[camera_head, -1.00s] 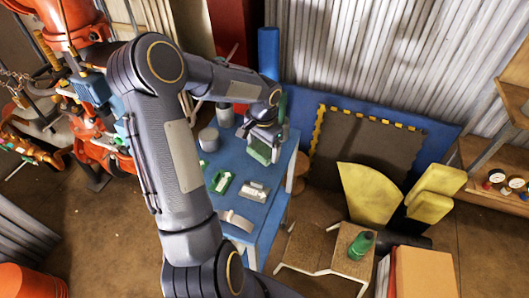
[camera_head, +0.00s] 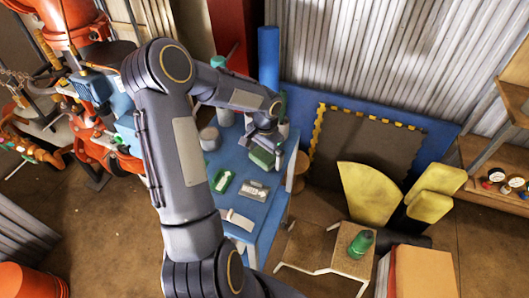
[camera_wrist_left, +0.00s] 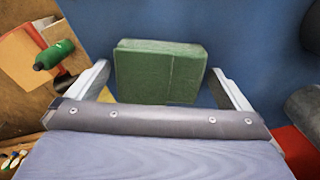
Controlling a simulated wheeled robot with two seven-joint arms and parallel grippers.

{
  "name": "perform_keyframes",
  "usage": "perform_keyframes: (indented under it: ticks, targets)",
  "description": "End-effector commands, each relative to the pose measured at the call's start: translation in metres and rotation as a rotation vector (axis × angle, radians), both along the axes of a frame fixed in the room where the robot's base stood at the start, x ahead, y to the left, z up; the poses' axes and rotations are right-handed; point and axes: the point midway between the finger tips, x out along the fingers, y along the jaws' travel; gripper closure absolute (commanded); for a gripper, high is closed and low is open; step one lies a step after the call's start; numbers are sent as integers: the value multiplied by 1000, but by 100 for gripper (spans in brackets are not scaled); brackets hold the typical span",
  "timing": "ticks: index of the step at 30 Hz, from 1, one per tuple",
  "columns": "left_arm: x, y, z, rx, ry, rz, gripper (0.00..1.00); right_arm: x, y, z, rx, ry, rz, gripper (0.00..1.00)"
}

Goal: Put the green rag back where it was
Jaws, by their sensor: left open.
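The green rag (camera_head: 262,158) is a folded, block-like bundle at the right edge of the blue table (camera_head: 246,208). In the left wrist view the rag (camera_wrist_left: 158,72) shows against the blue surface, between the two spread fingers. My left gripper (camera_head: 266,141) is open, just above and around the rag, with a visible gap at the right finger. Whether the fingers touch the rag is hard to tell. My right gripper is not in view.
On the table are a green item (camera_head: 222,180), a grey metal piece (camera_head: 254,190), a pale curved piece (camera_head: 237,218) and a grey can (camera_head: 210,138). A blue upright cylinder (camera_head: 268,58) is behind.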

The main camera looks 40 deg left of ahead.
Motion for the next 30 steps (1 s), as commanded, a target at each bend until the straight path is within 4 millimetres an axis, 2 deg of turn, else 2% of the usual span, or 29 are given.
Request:
perform_keyframes:
  ticks: [5,18,24,28,30]
  targets:
    - [1,0,11,2,-4,1,0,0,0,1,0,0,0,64]
    - [1,-1,98,2,-5,0,0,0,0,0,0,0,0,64]
    - [1,-2,119,1,-3,0,0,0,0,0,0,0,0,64]
    - [-9,-11,135,2,-23,2,0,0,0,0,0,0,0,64]
    - [-22,-23,149,1,-50,7,0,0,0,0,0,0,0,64]
